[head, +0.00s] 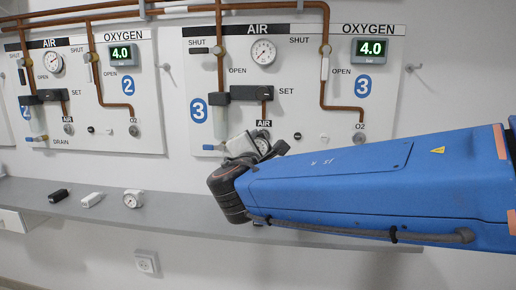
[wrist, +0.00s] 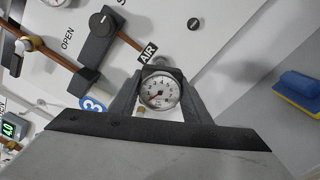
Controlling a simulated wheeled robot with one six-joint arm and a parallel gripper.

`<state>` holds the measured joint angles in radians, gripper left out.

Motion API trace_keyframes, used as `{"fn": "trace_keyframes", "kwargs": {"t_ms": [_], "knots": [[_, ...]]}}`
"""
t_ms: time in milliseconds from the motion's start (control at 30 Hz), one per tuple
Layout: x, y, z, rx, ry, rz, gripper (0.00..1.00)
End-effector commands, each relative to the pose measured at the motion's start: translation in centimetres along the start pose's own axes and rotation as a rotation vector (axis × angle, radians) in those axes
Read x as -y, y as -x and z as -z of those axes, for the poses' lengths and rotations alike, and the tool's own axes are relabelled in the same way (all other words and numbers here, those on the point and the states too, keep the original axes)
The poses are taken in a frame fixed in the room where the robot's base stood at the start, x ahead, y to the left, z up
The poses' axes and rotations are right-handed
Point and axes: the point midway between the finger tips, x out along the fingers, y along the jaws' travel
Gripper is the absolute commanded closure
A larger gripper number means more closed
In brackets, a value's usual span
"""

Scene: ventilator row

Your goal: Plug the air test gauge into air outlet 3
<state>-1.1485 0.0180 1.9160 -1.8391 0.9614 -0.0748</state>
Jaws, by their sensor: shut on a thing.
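My gripper (head: 256,146) is at panel 3 (head: 290,70), just below the AIR label (head: 263,123). It is shut on the air test gauge (wrist: 160,91), a round white dial with a red needle, which also shows in the head view (head: 263,146). In the wrist view the dial faces the camera between the two fingers (wrist: 158,84), right beside the AIR label (wrist: 148,52). Air outlet 3 is hidden behind the gauge and gripper. I cannot tell whether the gauge touches it or is plugged in.
A grey shelf (head: 180,207) below the panels holds a black piece (head: 58,195), a white piece (head: 91,199) and another round gauge (head: 132,198). Panel 2 (head: 120,60) is at left. The O2 outlet (head: 359,137) sits right of the gripper, above my arm.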

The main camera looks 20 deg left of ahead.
Motion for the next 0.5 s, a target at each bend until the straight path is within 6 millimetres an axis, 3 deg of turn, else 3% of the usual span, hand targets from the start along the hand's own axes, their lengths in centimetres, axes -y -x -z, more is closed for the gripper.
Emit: {"fn": "trace_keyframes", "kwargs": {"t_ms": [500], "knots": [[0.0, -3.0, 0.0, 0.001, 0.0, 0.0, 0.92]]}}
